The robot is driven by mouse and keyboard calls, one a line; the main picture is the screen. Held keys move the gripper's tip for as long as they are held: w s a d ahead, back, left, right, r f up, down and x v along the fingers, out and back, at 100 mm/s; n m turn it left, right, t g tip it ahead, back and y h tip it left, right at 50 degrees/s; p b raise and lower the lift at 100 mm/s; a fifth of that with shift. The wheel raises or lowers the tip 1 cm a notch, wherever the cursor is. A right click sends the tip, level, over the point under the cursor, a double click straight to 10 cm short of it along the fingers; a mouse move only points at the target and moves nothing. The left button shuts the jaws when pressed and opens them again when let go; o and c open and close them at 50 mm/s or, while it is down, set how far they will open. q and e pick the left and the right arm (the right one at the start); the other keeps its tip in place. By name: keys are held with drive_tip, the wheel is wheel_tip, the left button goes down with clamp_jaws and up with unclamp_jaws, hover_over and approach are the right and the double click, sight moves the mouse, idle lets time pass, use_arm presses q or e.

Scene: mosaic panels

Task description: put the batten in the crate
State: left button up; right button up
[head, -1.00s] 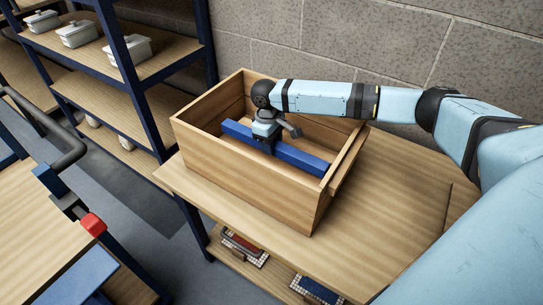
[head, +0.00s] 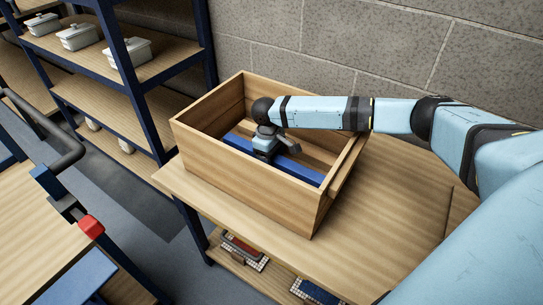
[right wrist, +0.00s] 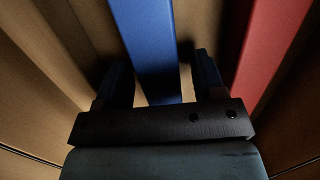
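The blue batten (head: 300,173) lies low inside the wooden crate (head: 247,182), along its length; the front wall hides part of it. My right gripper (head: 267,150) is down in the crate over the batten's middle. In the right wrist view the batten (right wrist: 148,45) passes between the two fingers (right wrist: 162,80), with gaps showing beside it, so the gripper looks open. The crate's floor shows around the batten there. My left gripper is not in view.
A red bar (right wrist: 272,45) lies beside the batten in the right wrist view. The crate stands on a wooden table (head: 385,200) against a block wall. A shelf rack with white lidded dishes (head: 128,52) stands at left.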

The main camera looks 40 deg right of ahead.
use_arm(q)
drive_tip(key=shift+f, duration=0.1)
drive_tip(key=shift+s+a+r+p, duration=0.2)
drive_tip(key=shift+p, duration=1)
use_arm(e)
wheel_tip(320, 180, up, 12)
drive_tip(key=w, duration=0.1)
drive_tip(key=shift+w+a, duration=0.15)
drive_tip(key=shift+a, duration=0.15)
drive_tip(key=shift+r, duration=0.1)
